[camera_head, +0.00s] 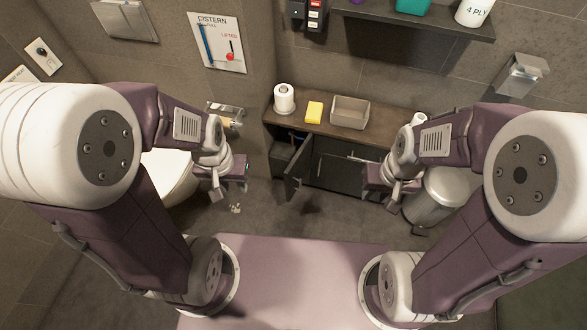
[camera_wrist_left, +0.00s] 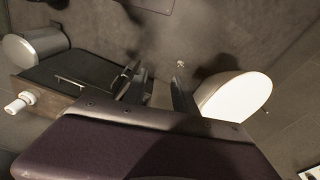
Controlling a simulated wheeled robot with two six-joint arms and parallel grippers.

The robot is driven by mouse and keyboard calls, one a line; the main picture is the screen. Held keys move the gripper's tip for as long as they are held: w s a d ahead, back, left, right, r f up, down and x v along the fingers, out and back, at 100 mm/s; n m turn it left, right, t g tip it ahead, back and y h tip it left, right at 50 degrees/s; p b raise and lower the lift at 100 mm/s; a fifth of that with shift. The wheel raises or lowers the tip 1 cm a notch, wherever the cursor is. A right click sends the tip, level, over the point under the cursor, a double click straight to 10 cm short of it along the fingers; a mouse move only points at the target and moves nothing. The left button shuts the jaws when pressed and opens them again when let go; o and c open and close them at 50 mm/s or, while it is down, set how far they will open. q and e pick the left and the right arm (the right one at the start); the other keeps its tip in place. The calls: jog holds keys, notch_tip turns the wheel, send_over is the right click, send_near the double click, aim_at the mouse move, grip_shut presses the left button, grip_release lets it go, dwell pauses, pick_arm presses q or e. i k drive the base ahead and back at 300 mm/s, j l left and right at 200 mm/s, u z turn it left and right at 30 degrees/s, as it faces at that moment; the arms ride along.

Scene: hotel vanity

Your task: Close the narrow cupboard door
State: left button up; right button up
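The narrow cupboard door (camera_head: 295,176) is dark grey with a light vertical handle. It stands swung open into the room at the left end of the low wood-topped cupboard (camera_head: 318,132), and the dark inside shows behind it. My left gripper (camera_head: 230,190) is to the left of the door, apart from it, over the floor. In the left wrist view its fingers (camera_wrist_left: 156,96) are spread with nothing between them. My right gripper (camera_head: 380,192) is in front of the cupboard's right end, its fingers apparently apart and empty. The cupboard front (camera_wrist_left: 75,72) also shows in the left wrist view.
A white toilet (camera_head: 170,177) is left of my left gripper, and a paper holder (camera_head: 226,113) is on the wall. A metal bin (camera_head: 440,195) stands at the right. A roll, a yellow sponge (camera_head: 314,112) and a grey tray (camera_head: 350,112) are on the cupboard. Floor before the door is clear.

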aim_at(298, 168)
jog(key=l+u, duration=0.1)
jog(key=i+l+u, duration=0.1)
jog(key=l, duration=0.35)
jog(key=i+l, duration=0.15)
jog(key=l, duration=0.3)
jog(key=i+l+u, duration=0.15)
jog(key=l, duration=0.35)
